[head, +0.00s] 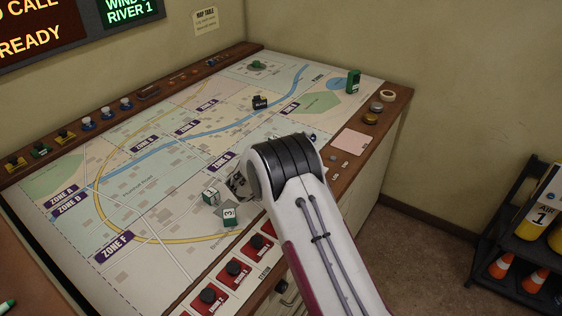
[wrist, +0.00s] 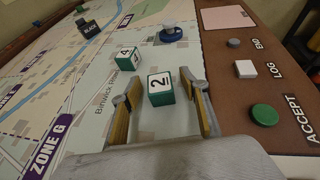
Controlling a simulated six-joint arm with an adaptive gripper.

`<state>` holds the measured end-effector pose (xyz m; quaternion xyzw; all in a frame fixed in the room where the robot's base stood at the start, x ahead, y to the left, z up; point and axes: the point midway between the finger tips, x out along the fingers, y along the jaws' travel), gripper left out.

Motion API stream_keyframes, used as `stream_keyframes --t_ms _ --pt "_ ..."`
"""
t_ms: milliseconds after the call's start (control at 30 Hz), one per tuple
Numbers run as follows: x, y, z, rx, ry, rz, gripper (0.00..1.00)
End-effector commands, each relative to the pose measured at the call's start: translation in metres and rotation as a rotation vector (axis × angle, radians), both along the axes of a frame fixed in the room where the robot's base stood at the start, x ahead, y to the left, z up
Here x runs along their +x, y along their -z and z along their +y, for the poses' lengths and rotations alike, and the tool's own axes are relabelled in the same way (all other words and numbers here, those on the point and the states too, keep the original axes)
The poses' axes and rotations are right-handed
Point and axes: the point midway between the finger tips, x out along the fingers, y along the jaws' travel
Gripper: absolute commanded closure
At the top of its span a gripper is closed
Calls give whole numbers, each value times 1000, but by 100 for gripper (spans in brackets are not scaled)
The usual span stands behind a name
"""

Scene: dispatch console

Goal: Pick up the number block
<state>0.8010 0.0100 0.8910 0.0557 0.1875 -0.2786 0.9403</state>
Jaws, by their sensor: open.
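A green number block with a white top marked 2 (wrist: 160,88) sits on the map in the wrist view. My gripper (wrist: 160,79) is open, with one finger to the left and one to the right of this block. Whether either finger touches it I cannot tell. A second number block, its white face apparently marked 4 (wrist: 128,58), stands just beyond to the left. In the head view, a block marked 3 (head: 229,214) and another number block (head: 211,196) lie left of my arm. My arm hides much of the map around the gripper there.
The map table (head: 150,190) carries a dark vehicle piece (head: 260,102) and a blue-based piece (wrist: 172,34) beyond the blocks. A green ACCEPT button (wrist: 264,114) and a white LOG button (wrist: 246,69) line the wooden rim at right. Red switches (head: 235,272) line the front edge.

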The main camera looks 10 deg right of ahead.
Motion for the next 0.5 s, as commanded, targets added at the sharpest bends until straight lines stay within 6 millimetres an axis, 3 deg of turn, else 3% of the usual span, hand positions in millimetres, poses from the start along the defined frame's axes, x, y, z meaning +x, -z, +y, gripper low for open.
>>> stream_keyframes --t_ms 500 --pt "0 0 0 -1 0 -1 58"
